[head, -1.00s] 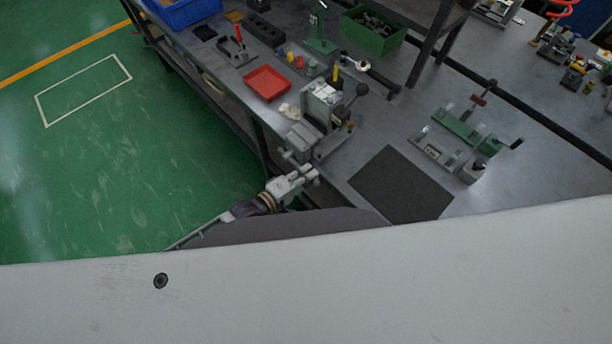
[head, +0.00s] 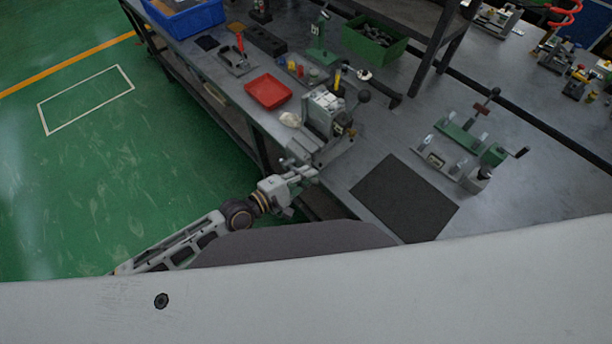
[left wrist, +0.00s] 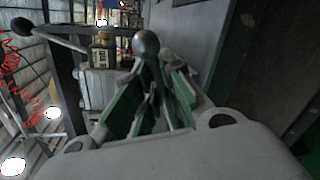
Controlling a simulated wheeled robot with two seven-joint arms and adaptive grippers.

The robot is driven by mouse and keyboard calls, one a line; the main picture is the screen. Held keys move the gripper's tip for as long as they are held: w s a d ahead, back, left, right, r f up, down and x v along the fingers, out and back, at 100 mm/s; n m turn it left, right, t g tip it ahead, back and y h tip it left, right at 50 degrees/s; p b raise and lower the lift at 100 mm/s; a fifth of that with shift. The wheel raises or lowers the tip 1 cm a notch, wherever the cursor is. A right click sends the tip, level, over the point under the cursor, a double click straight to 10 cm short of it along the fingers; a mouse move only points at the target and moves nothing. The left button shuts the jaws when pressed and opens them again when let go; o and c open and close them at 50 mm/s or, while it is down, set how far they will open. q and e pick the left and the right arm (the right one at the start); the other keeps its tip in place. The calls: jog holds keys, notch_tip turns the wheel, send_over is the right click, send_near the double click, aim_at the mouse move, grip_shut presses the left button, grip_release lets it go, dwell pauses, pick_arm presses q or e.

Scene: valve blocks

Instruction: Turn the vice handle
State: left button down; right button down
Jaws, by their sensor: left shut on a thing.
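My left gripper (head: 308,172) is at the vice's front end, just off the bench edge. In the left wrist view, my left gripper (left wrist: 155,95) is shut on the vice handle, a thin bar with a round ball end (left wrist: 146,43) standing out beyond the fingers. The fingers hide part of the bar, and its angle is unclear in the head view. My right gripper is not in view.
A red tray (head: 268,93) and a pale lump (head: 289,119) lie left of the vice. A dark mat (head: 403,197) lies to its right, with a green-and-grey fixture (head: 468,140) beyond. A green bin (head: 374,40) stands behind. Open floor lies left of the bench.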

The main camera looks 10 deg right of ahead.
pick_arm(q)
jog(key=c, duration=1.5)
grip_release()
jog(key=shift+a, duration=0.15)
jog(key=v, duration=1.1)
jog(key=shift+s+a, duration=0.25)
jog(key=shift+a, duration=0.05)
jog(key=shift+r, duration=0.1)
